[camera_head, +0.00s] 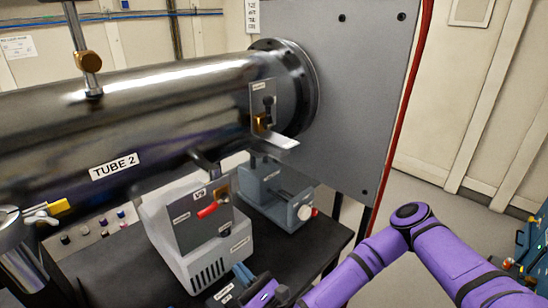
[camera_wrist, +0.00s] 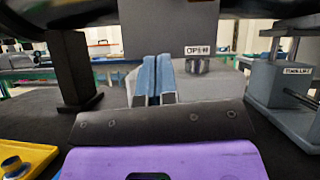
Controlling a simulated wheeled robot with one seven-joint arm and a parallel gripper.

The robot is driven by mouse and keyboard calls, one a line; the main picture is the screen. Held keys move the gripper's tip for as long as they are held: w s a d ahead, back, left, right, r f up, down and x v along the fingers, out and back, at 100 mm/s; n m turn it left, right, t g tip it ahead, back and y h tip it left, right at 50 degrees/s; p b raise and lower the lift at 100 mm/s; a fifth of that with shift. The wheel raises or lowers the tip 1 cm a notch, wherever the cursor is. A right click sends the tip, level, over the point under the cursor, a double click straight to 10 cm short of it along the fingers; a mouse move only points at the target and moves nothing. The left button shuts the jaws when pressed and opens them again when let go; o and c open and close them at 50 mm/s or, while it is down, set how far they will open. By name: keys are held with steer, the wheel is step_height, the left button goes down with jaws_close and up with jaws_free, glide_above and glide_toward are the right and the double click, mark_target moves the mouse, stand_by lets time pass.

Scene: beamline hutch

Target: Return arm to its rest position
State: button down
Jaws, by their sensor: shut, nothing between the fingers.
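My purple arm (camera_head: 410,225) reaches in from the lower right in the head view and bends at an elbow. My gripper (camera_head: 243,273) is low over the black table, in front of the grey box unit with the red handle. In the wrist view my gripper (camera_wrist: 151,78) shows its two blue fingers side by side, shut, with nothing held. A grey panel stands beyond the fingertips.
The steel tube marked TUBE 2 (camera_head: 150,105) runs above the table (camera_head: 100,262). The grey box unit (camera_head: 190,235) and a blue-grey device (camera_head: 275,195) stand below it. A yellow tray (camera_wrist: 22,158) lies lower left in the wrist view. Open floor (camera_head: 425,195) shows at right.

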steer(key=w+d+r+n+g+h, duration=0.3)
steer(key=w+d+n+g+h, duration=0.75)
steer(key=n, duration=1.15)
steer(key=w+d+r+n+t+h, duration=0.25)
steer(key=d+r+h, duration=0.45)
steer(key=d+r, duration=0.8)
steer(key=s+d+r+m+h, duration=0.1)
steer(key=s+d+r+h, duration=0.1)
steer(key=s+d+r, duration=0.35)
steer(key=s+d+r+h, duration=0.1)
steer(key=s+d+r, duration=0.2)
steer(key=d+r, duration=0.45)
steer(key=s+d+r, duration=0.1)
steer(key=s+r, duration=0.2)
steer(key=s, duration=0.5)
steer(key=s+d+r+g, duration=0.1)
steer(key=s+r, duration=0.3)
steer(key=s, duration=0.5)
steer(key=shift+d, duration=0.65)
